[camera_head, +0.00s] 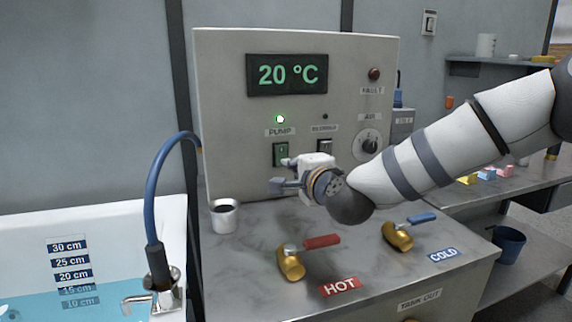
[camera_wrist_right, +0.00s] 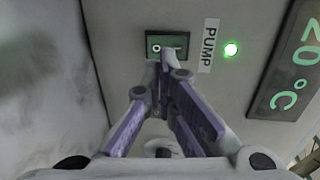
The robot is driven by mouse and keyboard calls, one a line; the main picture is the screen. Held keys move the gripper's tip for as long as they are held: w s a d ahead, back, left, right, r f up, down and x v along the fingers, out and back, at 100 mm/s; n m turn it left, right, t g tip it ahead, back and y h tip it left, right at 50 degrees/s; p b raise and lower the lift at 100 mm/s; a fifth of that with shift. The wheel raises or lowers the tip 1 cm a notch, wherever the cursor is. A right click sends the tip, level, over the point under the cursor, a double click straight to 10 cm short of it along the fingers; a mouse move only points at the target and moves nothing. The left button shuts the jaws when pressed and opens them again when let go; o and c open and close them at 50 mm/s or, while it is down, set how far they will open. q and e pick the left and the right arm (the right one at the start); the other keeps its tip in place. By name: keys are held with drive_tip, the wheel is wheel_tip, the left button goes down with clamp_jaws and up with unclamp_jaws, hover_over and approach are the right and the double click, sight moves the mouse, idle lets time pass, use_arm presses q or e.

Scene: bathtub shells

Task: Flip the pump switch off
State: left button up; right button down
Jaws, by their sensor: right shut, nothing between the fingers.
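The pump switch (camera_head: 280,153) is a small green rocker in a dark frame on the grey control panel, under the PUMP label (camera_head: 281,131). The green pump lamp (camera_head: 280,119) above the label is lit. The lit lamp also shows there (camera_wrist_right: 231,49). My left gripper is not in view.
A second switch (camera_head: 324,146) and a dial (camera_head: 370,145) sit right of the pump switch. Below are a mug (camera_head: 224,216), red HOT valve handle (camera_head: 322,241) and blue COLD handle (camera_head: 422,218). A water-filled tub (camera_head: 120,215) with a blue hose (camera_head: 150,200) stands left.

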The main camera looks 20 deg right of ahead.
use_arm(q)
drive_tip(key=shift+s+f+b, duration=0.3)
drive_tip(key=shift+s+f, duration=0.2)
use_arm(e)
drive_tip(key=w, duration=0.5)
drive_tip(key=shift+a+f, duration=0.1)
drive_tip(key=shift+f, duration=0.2)
drive_tip(key=shift+w+f+t+b, duration=0.25)
drive_tip(key=shift+f+b, duration=0.1)
drive_tip(key=shift+f, duration=0.15)
drive_tip(key=shift+w+f+t+b, duration=0.2)
drive_tip(key=shift+f+b, duration=0.15)
drive_tip(key=shift+f, duration=0.15)
drive_tip(key=t, duration=0.1)
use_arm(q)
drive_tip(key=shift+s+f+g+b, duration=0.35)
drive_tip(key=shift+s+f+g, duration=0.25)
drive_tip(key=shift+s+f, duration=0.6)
use_arm(e)
approach(283, 158)
drive_tip(key=s, duration=0.2)
drive_tip(key=s+f, duration=0.1)
drive_tip(key=s, duration=0.1)
drive_tip(key=shift+s+f, duration=0.1)
drive_tip(key=shift+s, duration=0.1)
